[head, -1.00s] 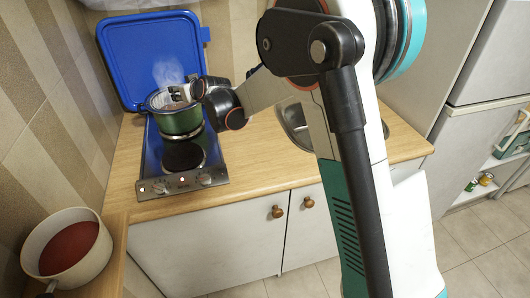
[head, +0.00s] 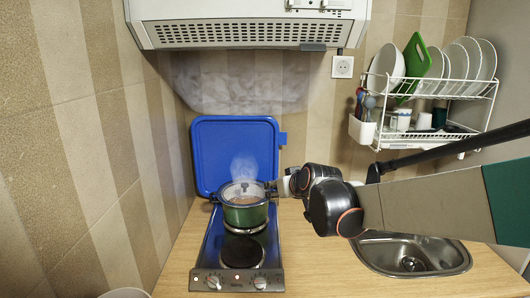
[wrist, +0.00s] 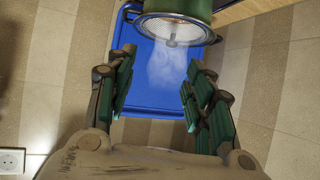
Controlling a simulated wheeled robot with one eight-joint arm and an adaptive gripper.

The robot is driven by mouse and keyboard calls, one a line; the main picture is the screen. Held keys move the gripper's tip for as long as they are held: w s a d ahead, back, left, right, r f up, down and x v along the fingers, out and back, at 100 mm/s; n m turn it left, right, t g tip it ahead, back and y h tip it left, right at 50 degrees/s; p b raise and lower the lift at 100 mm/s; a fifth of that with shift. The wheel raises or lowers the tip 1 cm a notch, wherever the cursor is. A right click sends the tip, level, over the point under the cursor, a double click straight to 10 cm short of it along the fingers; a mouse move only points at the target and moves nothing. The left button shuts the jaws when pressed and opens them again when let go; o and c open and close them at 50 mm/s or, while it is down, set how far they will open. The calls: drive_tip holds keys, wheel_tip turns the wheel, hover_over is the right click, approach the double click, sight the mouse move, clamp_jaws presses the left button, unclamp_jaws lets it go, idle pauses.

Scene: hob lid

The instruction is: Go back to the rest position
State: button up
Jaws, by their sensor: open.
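My gripper (head: 282,187) is beside the right side of the pot's top in the head view, and its fingertips are hard to make out there. In the wrist view my gripper (wrist: 161,62) has its two green-padded fingers spread apart, with nothing between them. The green pot (head: 246,211) stands on the rear plate of the hob, with a pale rim and what looks like a glass lid on top. Steam rises from it. It also shows in the wrist view (wrist: 185,8) beyond the fingertips.
The blue hob lid (head: 235,145) stands open against the wall. The front plate (head: 242,251) is bare. A range hood (head: 245,28) hangs above. A dish rack (head: 440,105) is at the right, over a sink (head: 412,256). Counter is clear between hob and sink.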

drive_tip(key=s+d+f+m+g+h, duration=0.1)
drive_tip(key=s+d, duration=0.4)
drive_tip(key=s, duration=0.7)
drive_tip(key=s+d+f+m+g+h, duration=0.1)
drive_tip(key=s+d+f, duration=0.2)
drive_tip(key=s, duration=0.9)
drive_tip(key=s+d+f+m+g+h, duration=0.1)
drive_tip(key=s+d+f+g, duration=0.1)
drive_tip(key=s+d, duration=0.5)
drive_tip(key=s, duration=0.5)
drive_tip(key=shift+s+m+h, duration=0.3)
drive_tip(key=shift+h, duration=0.1)
